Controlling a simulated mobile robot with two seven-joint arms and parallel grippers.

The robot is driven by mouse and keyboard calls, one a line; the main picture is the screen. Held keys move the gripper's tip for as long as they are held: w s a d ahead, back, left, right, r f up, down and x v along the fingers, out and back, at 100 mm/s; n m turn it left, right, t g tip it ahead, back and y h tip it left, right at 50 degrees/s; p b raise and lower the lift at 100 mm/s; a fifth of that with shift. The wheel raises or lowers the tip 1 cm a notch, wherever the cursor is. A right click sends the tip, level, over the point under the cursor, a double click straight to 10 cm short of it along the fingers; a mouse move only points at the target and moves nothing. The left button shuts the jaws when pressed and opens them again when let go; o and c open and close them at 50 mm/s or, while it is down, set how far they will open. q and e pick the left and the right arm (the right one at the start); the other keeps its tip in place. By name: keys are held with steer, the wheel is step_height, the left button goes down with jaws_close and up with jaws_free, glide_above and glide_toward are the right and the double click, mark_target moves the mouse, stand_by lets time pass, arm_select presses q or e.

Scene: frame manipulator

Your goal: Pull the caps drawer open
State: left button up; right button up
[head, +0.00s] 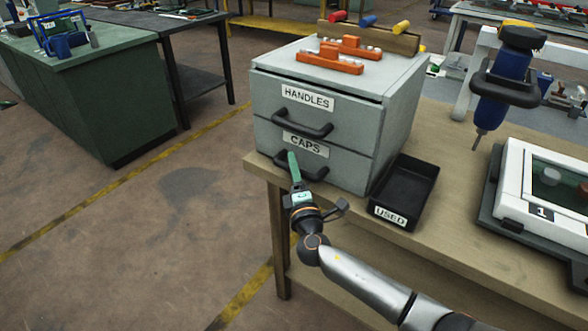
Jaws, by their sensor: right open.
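The grey two-drawer cabinet (395,115) stands on a wooden bench. Its lower drawer, the caps drawer (345,172), carries a CAPS label (312,146) and looks shut. Its black bar handle (319,175) is partly hidden behind my right gripper. My right gripper (294,168) is open, with a green finger pointing up across the left part of that handle. I cannot tell whether it touches the handle or whether the bar lies between the fingers. My left gripper is not in view.
The upper HANDLES drawer (345,122) has its own black handle (302,127) just above. Orange parts (330,60) lie on the cabinet top. A black USED tray (405,190) sits to the right, near a hanging blue screwdriver (507,75) and a white-framed box (520,180). Floor space at left is clear.

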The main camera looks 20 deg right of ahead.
jaws_close()
stand_by(0.4)
stand_by(1.0)
